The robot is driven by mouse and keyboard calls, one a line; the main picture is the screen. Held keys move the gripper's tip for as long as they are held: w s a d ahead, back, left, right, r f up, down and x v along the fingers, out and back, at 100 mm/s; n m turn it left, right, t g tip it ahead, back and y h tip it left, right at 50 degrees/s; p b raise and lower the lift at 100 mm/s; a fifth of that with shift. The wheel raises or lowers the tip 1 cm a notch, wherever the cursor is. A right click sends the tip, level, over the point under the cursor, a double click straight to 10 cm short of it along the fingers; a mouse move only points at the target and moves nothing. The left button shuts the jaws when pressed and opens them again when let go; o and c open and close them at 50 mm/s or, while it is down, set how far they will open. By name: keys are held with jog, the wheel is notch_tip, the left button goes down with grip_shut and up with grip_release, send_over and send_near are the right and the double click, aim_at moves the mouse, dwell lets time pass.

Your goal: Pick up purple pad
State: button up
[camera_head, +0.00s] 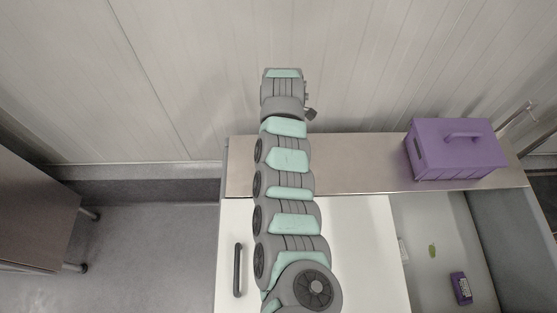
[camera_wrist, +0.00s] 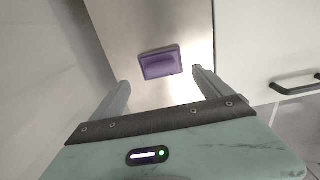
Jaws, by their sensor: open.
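The purple pad (camera_wrist: 160,63) lies flat on the steel ledge (camera_wrist: 150,25) in the wrist view. It is a small rounded rectangle with a raised rim, slightly tilted in the picture. My gripper (camera_wrist: 160,80) is open and empty. Its two fingers reach toward the ledge, one on each side of the pad in the picture, and seem apart from it. In the head view the pad does not show; my arm covers that part of the ledge. My fingers are hidden there too.
A purple box with a handle (camera_head: 455,150) stands at the ledge's right end. The panelled wall (camera_head: 190,80) borders the ledge. A cabinet handle (camera_head: 238,270) sticks up.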

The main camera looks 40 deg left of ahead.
notch_tip(320, 180, down, 4)
jog(key=f, duration=0.3)
jog(key=s+f, duration=0.1)
jog(key=shift+a+f, duration=0.2)
jog(key=shift+a, duration=0.15)
jog(key=shift+w+f, duration=0.15)
jog(key=shift+f, duration=0.3)
jog(key=c, duration=1.5)
jog(key=shift+o, duration=0.2)
jog(key=shift+r, duration=0.1)
notch_tip(320, 180, up, 20)
